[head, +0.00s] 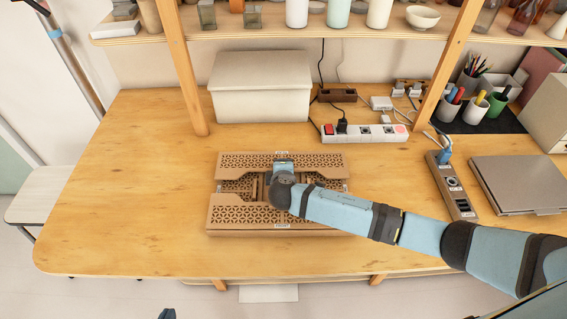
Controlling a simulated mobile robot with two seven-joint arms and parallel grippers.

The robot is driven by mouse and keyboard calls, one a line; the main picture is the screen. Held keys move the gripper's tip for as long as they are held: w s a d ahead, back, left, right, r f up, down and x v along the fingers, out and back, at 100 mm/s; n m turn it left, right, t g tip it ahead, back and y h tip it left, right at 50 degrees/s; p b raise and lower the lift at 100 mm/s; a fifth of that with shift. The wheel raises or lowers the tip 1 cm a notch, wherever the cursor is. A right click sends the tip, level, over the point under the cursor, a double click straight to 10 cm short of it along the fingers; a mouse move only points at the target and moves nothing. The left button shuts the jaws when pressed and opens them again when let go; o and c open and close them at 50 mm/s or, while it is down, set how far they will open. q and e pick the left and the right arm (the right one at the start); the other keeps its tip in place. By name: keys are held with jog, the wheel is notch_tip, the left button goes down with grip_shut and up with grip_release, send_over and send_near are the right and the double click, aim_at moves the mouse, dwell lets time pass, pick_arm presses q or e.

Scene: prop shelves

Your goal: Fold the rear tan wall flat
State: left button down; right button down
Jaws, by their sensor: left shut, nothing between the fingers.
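A tan folding crate with lattice panels lies low on the desk. Its rear tan wall (240,160) leans inward low over the base, its cut-out edge toward the middle; I cannot tell whether it is fully flat. The front wall (245,214), marked FRONT, also lies inward. Patterned side panels (236,185) show between them. My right gripper (283,164) comes from the right and is over the middle of the rear wall; its fingertips are hidden, and contact is unclear. My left gripper (167,313) barely shows at the bottom edge, shut and empty, away from the crate.
A white lidded box (261,87) stands behind the crate. A power strip (365,133) is behind right, a second strip (451,186) and a closed laptop (517,184) to the right. A shelf (340,31) with posts overhangs the back. The desk left of the crate is clear.

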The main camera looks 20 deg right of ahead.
pick_arm(q)
jog(key=shift+f, duration=0.1)
pick_arm(e)
jog(key=shift+s+d+f, duration=0.1)
jog(key=shift+f, duration=0.4)
jog(key=shift+s+f, duration=0.1)
jog(key=c, duration=1.1)
grip_release()
pick_arm(q)
jog(key=shift+w, duration=0.1)
pick_arm(e)
jog(key=shift+f, duration=0.1)
pick_arm(q)
jog(key=shift+s+a, duration=0.1)
jog(key=shift+s, duration=0.1)
pick_arm(e)
jog(key=shift+r, duration=0.2)
